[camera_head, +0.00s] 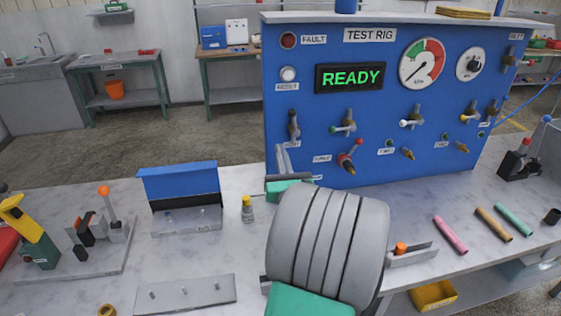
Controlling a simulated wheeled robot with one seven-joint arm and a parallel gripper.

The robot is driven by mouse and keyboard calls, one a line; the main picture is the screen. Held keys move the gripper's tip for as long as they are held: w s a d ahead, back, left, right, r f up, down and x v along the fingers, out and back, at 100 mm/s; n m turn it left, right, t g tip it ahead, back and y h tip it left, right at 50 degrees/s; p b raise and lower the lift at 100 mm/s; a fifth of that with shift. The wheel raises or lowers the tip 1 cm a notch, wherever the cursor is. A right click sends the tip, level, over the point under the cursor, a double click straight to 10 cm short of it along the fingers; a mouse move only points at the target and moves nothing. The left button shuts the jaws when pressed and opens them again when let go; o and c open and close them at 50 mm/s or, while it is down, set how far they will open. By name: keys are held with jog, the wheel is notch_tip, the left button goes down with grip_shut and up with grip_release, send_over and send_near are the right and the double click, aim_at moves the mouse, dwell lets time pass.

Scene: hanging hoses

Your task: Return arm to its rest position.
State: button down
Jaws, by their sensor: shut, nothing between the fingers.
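My arm rises from the bottom centre, with a thick grey ribbed link and green parts. My gripper (281,158) is beyond it, in front of the lower left corner of the blue test rig (340,112). Its grey fingers point up and away from me; they are shut and empty. The ribbed link hides part of the gripper's mount and part of the bench behind it. The rig's display reads READY.
The bench (60,285) holds a blue-backed fixture (180,190), a small yellow-capped bottle (247,208), a clamp stand (100,235) and a pegged plate (185,294) on the left. Pink (450,235), brown (493,224) and green (514,219) hoses lie right. Valve handles jut from the rig.

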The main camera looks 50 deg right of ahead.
jog(key=shift+s+a, duration=0.15)
jog(key=shift+a, duration=0.1)
jog(key=shift+f, duration=0.1)
jog(key=w+a+f+n+g+y, duration=0.1)
jog(key=w+a+f+n+y, duration=0.3)
jog(key=a+n, duration=0.4)
jog(key=w+a+f+n+g+y, duration=0.1)
jog(key=w+a+n+y, duration=0.2)
jog(key=a+n+y, duration=0.35)
jog(key=w+a+f+n+g+y, duration=0.2)
jog(key=w+a+f+n+y, duration=0.15)
jog(key=a+n, duration=0.65)
jog(key=s+a+f+n+g, duration=0.55)
jog(key=a+n, duration=0.25)
jog(key=n, duration=0.3)
jog(key=s+a+n+g+h, duration=0.1)
jog(key=s+n+g, duration=0.3)
jog(key=s+n, duration=0.4)
jog(key=s, duration=0.3)
jog(key=shift+s+r+h, duration=0.2)
jog(key=shift+r+h, duration=0.05)
jog(key=shift+h, duration=0.15)
